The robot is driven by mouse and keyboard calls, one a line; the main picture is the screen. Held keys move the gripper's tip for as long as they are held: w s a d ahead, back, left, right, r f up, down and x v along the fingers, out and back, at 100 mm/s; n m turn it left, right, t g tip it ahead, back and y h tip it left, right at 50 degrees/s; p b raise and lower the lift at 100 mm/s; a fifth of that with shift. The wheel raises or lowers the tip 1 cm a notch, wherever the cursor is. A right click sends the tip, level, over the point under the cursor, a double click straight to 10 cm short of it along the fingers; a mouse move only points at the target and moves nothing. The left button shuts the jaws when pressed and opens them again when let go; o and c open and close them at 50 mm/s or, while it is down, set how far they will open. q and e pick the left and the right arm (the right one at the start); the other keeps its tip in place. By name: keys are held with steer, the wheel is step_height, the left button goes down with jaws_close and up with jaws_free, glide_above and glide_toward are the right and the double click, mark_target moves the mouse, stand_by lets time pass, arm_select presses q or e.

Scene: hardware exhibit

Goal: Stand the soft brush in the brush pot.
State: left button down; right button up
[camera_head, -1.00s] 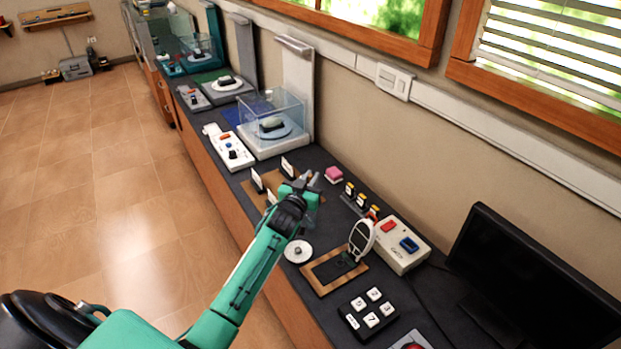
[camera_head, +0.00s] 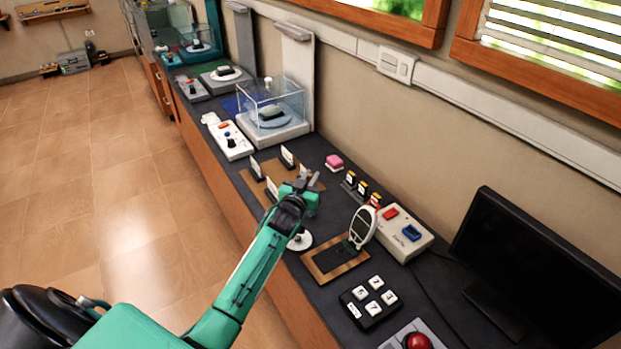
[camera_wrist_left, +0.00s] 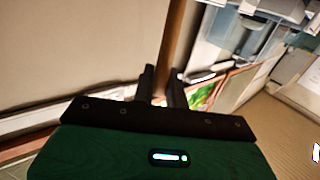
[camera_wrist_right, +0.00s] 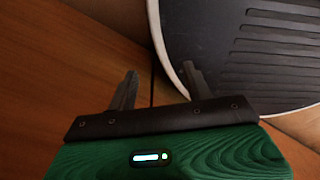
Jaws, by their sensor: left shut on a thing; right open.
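I cannot pick out the brush clearly in the head view, nor a brush pot in any view. My right gripper (camera_wrist_right: 158,90) is open and empty in the right wrist view, beside a dark ribbed surface with a pale rim.
A white round stand (camera_head: 300,241) is partly behind my left arm. A framed dark pad (camera_head: 330,262) with an oval white device (camera_head: 362,228), a keypad (camera_head: 368,302) and a monitor (camera_head: 535,270) are nearby.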

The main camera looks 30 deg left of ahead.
arm_select(q)
steer(key=c, duration=1.3)
jaws_free()
steer(key=shift+c, duration=0.2)
steer(key=s+d+b, duration=0.1)
steer(key=s+b, duration=0.1)
steer(key=s, duration=1.1)
steer(key=shift+s+d, duration=0.2)
steer(key=shift+s, duration=0.2)
